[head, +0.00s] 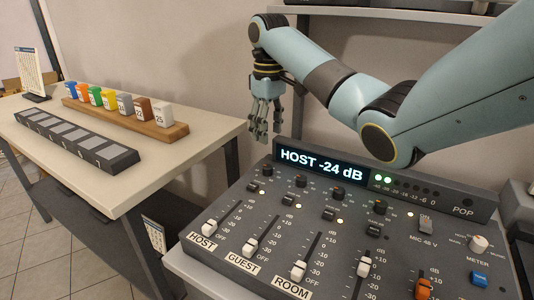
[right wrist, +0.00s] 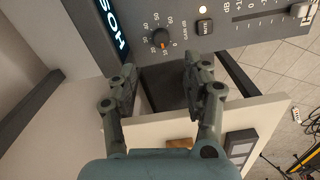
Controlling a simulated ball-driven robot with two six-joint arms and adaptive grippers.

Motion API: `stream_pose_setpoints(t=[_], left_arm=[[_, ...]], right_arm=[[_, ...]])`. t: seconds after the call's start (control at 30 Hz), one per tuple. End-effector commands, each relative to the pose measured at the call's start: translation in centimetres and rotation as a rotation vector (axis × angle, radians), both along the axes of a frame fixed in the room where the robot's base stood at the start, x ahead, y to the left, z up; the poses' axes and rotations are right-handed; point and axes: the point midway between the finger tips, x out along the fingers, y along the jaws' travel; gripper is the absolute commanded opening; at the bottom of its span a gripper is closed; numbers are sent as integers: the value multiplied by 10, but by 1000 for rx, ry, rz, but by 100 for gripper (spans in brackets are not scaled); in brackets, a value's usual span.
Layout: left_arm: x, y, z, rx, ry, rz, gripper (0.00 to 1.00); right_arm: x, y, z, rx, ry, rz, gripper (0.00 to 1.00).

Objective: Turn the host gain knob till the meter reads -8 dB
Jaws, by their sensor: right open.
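The mixing console (head: 300,235) has a display (head: 320,165) reading "HOST -24 dB". Two green lights are lit on the meter strip (head: 405,187) beside it. The host gain knob (head: 267,169) is a small dark knob at the console's back left, above the HOST column. My right gripper (head: 263,132) is open and empty, raised behind the knob. In the right wrist view the knob lies just beyond the gap between the fingertips (right wrist: 160,66), apart from them. My left gripper is not in view.
Other gain knobs (head: 301,180) stand in a row to the right, with white-capped faders (head: 208,228) in front. A mute button (right wrist: 205,27) is close to the host knob. A side table (head: 70,165) on the left carries a wooden rack (head: 130,118) and a dark slotted tray (head: 80,138).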

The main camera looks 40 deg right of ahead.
Motion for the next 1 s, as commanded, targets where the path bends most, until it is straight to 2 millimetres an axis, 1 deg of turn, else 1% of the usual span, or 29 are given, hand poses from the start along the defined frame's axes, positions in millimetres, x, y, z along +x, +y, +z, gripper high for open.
stream_pose_setpoints(t=[0.03, 0.1, 0.23, 0.37, 0.53, 0.7, 0.97, 1.0], left_arm=[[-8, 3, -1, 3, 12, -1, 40], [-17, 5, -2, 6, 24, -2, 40], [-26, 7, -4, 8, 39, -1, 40], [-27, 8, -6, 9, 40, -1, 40], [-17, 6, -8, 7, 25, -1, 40], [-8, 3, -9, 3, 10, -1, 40], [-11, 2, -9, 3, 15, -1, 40], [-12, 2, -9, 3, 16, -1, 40]], right_arm=[[-1, 1, -6, 2, 4, 0, 49], [-1, 1, -17, 3, 5, 0, 49], [-1, 1, -43, 1, 6, 1, 49], [-2, 1, -69, 1, 6, 0, 49], [-1, 1, -94, 2, 4, 1, 49], [-1, 0, -104, 0, 3, 1, 49], [-1, 1, -105, 0, 2, 1, 49], [-1, 0, -105, 0, 2, 1, 44]])
